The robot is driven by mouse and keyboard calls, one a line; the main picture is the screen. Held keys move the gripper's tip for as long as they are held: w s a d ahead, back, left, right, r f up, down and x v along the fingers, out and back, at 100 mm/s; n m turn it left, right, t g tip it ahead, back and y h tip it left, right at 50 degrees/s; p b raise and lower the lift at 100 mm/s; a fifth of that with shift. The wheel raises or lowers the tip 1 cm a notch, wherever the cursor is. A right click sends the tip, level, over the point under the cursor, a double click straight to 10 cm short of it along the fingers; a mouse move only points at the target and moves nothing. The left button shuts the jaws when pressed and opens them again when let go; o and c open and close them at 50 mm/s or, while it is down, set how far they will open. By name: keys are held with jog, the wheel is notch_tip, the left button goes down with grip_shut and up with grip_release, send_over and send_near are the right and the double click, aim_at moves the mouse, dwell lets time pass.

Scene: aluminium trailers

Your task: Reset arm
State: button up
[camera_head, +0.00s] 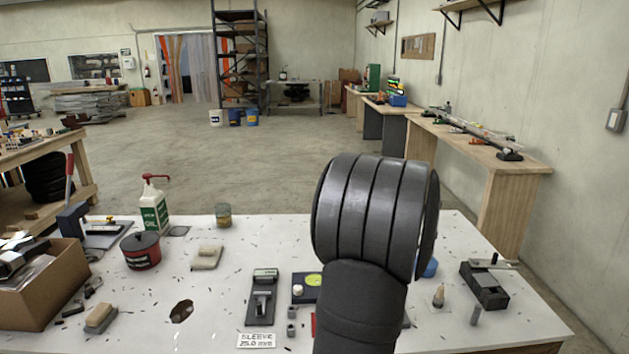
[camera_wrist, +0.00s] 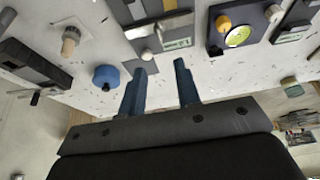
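In the wrist view my gripper (camera_wrist: 160,66) has two blue fingers standing apart, with bare white table showing between them and nothing held. The fingers point toward a grey device with a small display (camera_wrist: 176,43) that lies beyond the tips. In the head view my dark arm rises at the front right over the white workbench (camera_head: 225,290), and it hides the gripper and the bench behind it. I cannot tell how high the fingers are above the bench.
A blue round object (camera_wrist: 106,77) lies left of the fingers. A dark block with a yellow-green disc (camera_head: 315,280) sits beside my arm. A black clamp-like tool (camera_head: 484,288), red pot (camera_head: 141,251), oil bottle (camera_head: 154,207) and cardboard box (camera_head: 40,295) stand on the bench.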

jog(key=x, duration=1.2)
jog(key=shift+w+f, duration=0.15)
jog(key=shift+f, duration=0.1)
jog(key=shift+r, duration=0.1)
jog(key=v, duration=1.8)
jog(key=x, duration=1.8)
jog(key=shift+f, duration=0.35)
jog(key=shift+a+r+m, duration=0.1)
jog(key=shift+r+m, duration=0.15)
jog(key=shift+m, duration=0.25)
jog(key=shift+a+m+h, duration=0.1)
jog(key=shift+m+h, duration=0.6)
jog(key=shift+m, duration=0.7)
jog(key=v, duration=1.6)
jog(key=shift+r+m, duration=0.3)
